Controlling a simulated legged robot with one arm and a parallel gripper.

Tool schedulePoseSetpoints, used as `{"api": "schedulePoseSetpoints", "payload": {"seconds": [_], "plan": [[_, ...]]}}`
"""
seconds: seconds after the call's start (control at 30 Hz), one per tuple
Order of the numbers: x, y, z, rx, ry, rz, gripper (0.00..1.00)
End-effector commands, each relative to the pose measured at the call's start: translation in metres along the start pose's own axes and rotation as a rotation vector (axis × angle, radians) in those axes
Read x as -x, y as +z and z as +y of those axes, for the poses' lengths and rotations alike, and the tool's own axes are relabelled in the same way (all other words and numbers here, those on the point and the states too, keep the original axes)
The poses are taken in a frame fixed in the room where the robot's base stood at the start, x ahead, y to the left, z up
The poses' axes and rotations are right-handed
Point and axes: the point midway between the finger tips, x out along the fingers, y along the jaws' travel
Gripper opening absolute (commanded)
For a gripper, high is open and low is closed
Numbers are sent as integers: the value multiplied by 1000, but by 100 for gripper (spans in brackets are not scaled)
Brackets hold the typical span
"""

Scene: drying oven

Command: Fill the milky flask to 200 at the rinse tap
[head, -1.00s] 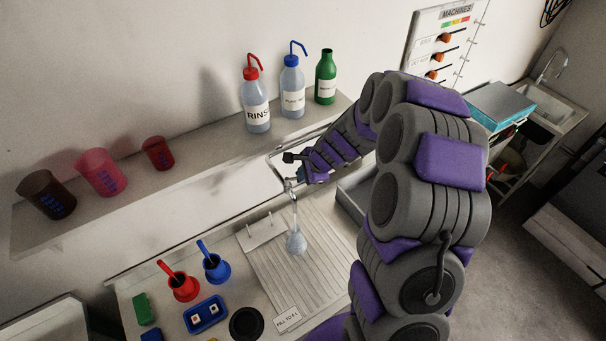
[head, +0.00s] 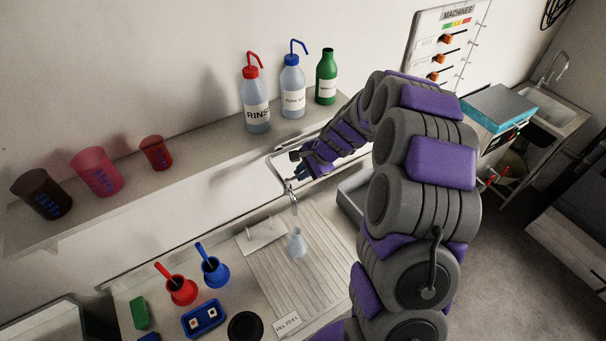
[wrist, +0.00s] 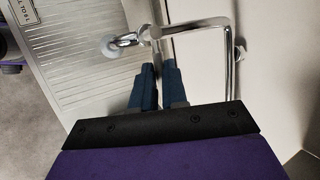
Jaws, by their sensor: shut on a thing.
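The flask (head: 297,245), pale and translucent, stands on the ribbed draining board (head: 317,232) below the tap spout (head: 293,204). Its fill level is too small to read. In the wrist view the flask (wrist: 110,48) shows as a pale round shape beside the spout end. The tap (wrist: 200,27) is a chrome bent pipe. My gripper (head: 300,172) is at the tap, above and behind the flask. In the wrist view the blue fingers of my gripper (wrist: 158,72) are shut on a slim metal part of the tap, seemingly its lever. Their exact contact is partly hidden.
A shelf (head: 205,172) above holds three bottles (head: 293,92) and three beakers (head: 97,172). Red and blue pots (head: 181,290), a blue tray (head: 204,318) and a dark round piece (head: 245,326) stand left of the board. A card (head: 287,324) lies at its front.

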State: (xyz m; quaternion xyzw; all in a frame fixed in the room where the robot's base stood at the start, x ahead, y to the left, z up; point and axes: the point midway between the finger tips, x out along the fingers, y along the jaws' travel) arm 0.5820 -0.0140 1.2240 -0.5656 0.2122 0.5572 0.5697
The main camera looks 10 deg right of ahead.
Motion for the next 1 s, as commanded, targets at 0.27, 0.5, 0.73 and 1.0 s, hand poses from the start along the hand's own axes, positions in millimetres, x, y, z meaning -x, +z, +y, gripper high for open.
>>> {"api": "schedulePoseSetpoints", "payload": {"seconds": [0.27, 0.5, 0.73, 1.0], "plan": [[1, 0, 0, -2, -2, 2, 32], [1, 0, 0, -2, -2, 1, 43], [7, 0, 0, -2, -4, 3, 43], [54, -1, 0, -1, -6, 7, 43]]}}
